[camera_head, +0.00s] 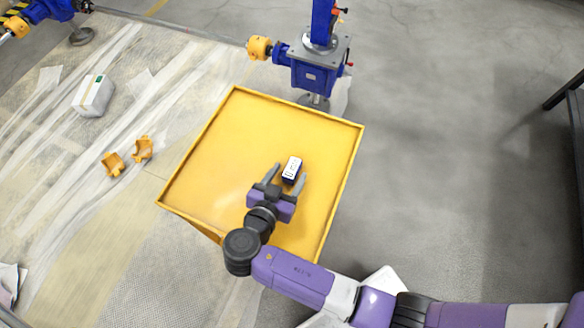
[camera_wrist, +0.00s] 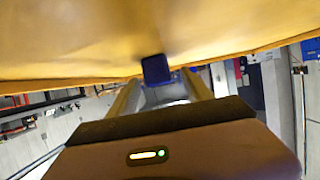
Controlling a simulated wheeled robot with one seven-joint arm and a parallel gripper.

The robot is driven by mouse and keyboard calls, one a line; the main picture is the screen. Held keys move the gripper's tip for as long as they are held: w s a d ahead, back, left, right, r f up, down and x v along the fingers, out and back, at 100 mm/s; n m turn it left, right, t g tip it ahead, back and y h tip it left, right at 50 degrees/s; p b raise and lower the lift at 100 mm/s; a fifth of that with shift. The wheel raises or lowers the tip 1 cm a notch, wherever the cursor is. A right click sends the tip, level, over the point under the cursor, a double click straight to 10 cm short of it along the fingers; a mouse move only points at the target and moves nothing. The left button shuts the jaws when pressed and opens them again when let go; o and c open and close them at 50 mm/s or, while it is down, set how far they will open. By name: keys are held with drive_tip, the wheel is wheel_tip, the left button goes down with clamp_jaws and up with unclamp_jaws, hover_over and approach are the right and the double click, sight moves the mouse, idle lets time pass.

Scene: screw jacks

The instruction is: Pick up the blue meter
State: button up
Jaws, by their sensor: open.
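The blue meter (camera_head: 292,170) is a small dark blue box with a white top face, lying on the yellow table (camera_head: 215,150) right of its middle. My gripper (camera_head: 287,176) is open, with one grey finger on each side of the meter's near part. I cannot tell whether the fingers touch it. In the wrist view the blue meter (camera_wrist: 156,69) shows as a dark blue block between the far ends of the two fingers (camera_wrist: 158,88), against the yellow surface. The meter's lower side is partly hidden by my gripper in the head view.
The yellow table has a raised rim and is otherwise bare. A blue screw jack (camera_head: 318,68) stands just beyond its far edge. A white box (camera_head: 93,95) and two orange pieces (camera_head: 128,156) lie on the floor at left.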

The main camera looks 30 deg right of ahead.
sight(288, 175)
drive_tip(key=shift+x, duration=1.55)
drive_tip(key=shift+c, duration=0.2)
clamp_jaws()
drive_tip(key=shift+r, duration=0.15)
